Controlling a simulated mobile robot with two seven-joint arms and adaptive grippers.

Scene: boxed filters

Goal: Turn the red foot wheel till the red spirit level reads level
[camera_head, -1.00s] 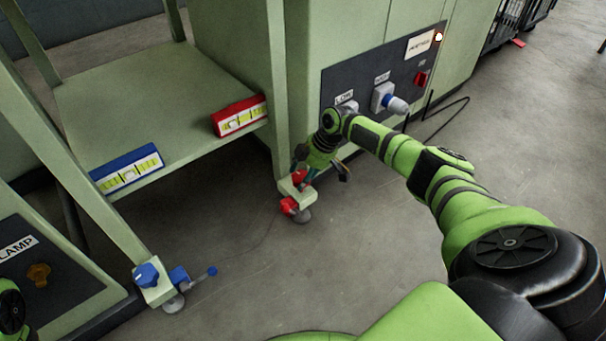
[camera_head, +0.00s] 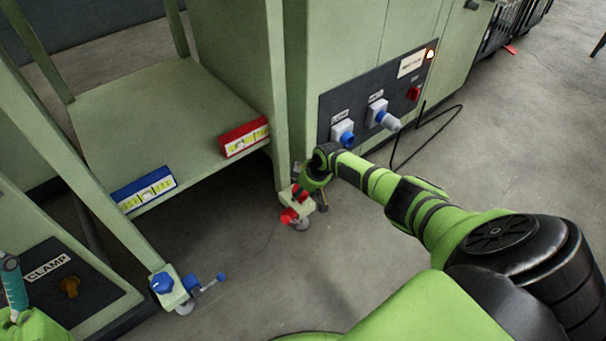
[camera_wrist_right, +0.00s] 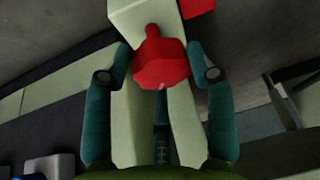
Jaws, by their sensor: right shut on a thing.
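The red foot wheel (camera_wrist_right: 160,65) is between the two teal fingers of my right gripper (camera_wrist_right: 162,75) in the right wrist view, and the gripper is shut on it. In the head view the wheel (camera_head: 299,192) is partly hidden by my gripper at the foot of the frame's right leg. The red spirit level (camera_head: 245,138) sits on the shelf's front edge by that leg. A pale bubble shows in its yellow vial, seemingly left of the middle, but too small to read exactly. One teal finger of my left gripper (camera_head: 14,285) shows at the lower left edge; its opening cannot be told.
A blue spirit level (camera_head: 145,188) sits on the shelf (camera_head: 150,100), above a blue foot wheel (camera_head: 161,283) with a blue lever. A red lever part (camera_head: 289,216) is at the red foot.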

